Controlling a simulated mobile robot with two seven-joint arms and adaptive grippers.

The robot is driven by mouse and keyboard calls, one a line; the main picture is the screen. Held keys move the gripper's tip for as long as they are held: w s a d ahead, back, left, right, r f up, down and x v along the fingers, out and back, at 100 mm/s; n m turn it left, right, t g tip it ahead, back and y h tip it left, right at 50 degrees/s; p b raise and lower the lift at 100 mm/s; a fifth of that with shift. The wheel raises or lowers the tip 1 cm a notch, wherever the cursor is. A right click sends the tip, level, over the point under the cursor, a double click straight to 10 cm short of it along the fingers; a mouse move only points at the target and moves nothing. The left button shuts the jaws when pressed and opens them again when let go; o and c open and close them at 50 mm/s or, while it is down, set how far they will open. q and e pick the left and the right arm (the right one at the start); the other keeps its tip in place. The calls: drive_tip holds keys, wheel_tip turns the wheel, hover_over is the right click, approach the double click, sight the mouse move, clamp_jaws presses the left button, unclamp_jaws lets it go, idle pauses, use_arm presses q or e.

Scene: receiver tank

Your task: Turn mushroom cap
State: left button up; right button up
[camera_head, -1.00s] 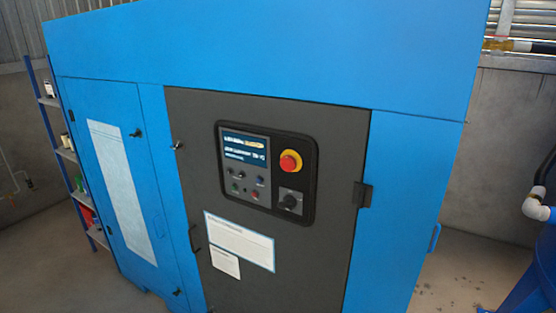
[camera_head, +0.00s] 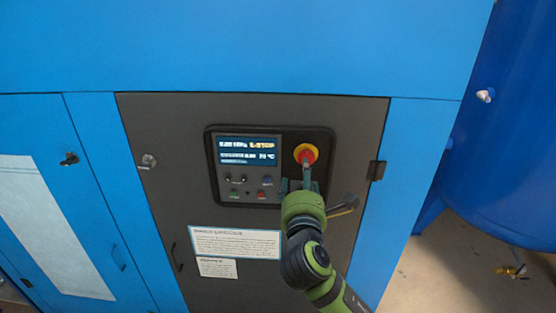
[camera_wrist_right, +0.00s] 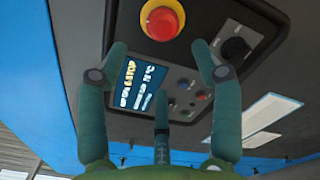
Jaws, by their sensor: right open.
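The mushroom cap (camera_head: 305,153) is a red round button on a yellow base, at the upper right of the black control panel (camera_head: 212,150). It also shows at the top of the right wrist view (camera_wrist_right: 161,20). My right gripper (camera_head: 303,184) is just below the cap in the head view and covers the panel's lower right part. In the right wrist view its fingers (camera_wrist_right: 160,62) are spread and empty, with the cap beyond the fingertips and apart from them. My left gripper is not in view.
The panel has a lit screen (camera_head: 248,149), several small buttons and a black rotary switch (camera_wrist_right: 236,49). It sits on a dark grey door (camera_head: 160,115) of a blue cabinet (camera_head: 250,45). A blue tank (camera_head: 510,140) stands at the right, with bare floor in front.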

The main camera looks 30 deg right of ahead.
drive_tip(key=d+p+x, duration=0.1)
drive_tip(key=p+x, duration=0.1)
drive_tip(key=x, duration=0.5)
drive_tip(key=shift+s+d, duration=0.2)
drive_tip(key=shift+s, duration=0.1)
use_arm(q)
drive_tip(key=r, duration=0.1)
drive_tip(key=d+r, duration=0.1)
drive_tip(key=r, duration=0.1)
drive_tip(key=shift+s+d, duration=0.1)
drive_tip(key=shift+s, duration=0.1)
use_arm(e)
drive_tip(key=c, duration=1.2)
